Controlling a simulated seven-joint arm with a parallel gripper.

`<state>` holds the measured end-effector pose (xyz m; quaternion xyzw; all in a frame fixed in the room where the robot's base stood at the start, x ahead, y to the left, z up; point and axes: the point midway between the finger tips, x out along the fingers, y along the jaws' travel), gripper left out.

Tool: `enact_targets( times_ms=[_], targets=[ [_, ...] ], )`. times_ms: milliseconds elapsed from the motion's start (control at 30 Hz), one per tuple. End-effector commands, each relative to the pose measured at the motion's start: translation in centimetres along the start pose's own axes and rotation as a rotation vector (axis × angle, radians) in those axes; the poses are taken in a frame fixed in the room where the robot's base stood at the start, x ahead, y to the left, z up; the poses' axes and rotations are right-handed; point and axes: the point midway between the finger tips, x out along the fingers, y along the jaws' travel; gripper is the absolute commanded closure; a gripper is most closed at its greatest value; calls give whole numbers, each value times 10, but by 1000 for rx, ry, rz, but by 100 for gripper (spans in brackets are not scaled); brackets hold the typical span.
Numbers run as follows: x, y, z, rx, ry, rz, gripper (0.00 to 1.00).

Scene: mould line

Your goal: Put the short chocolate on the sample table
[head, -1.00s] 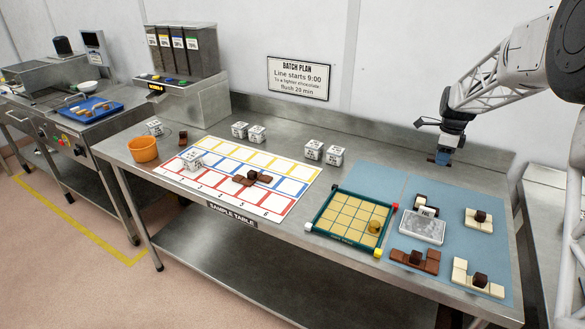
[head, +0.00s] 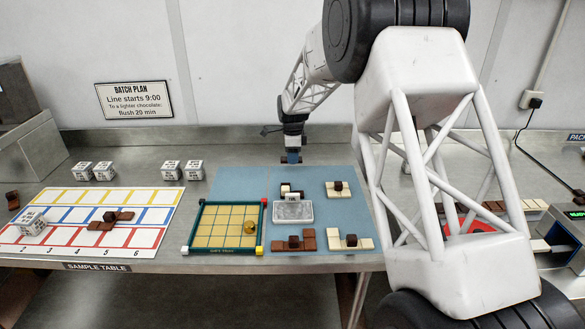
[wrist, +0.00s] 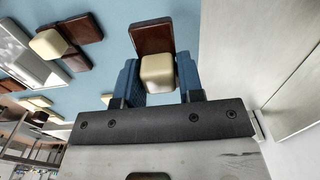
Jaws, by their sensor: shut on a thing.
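My gripper (head: 291,160) is in the head view above the back part of the blue mat, small and far off. In the wrist view its blue fingers (wrist: 161,80) are shut on a short brown chocolate (wrist: 152,38) with a cream block (wrist: 158,72) on it; the fingers are at the cream block. The head view does not show the held piece clearly. The sample table, a white printed grid sheet (head: 60,240) with yellow, blue and red squares, lies at the left of the steel bench. A brown piece with a dark block (head: 110,217) and a white cube (head: 33,222) stand on it.
White cubes (head: 171,170) line the bench's back. Many grid squares are bare.

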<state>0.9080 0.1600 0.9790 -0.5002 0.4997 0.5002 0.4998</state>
Motion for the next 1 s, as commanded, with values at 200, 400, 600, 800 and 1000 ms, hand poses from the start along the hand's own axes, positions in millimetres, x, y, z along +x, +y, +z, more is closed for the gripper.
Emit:
enact_targets(
  times_ms=[200,400,600,800,1000],
  targets=[
    [6,0,0,0,0,1,100],
    [28,0,0,0,0,2,100],
    [47,0,0,0,0,0,100],
    [50,0,0,0,0,0,100],
    [51,0,0,0,0,0,100]
  ],
)
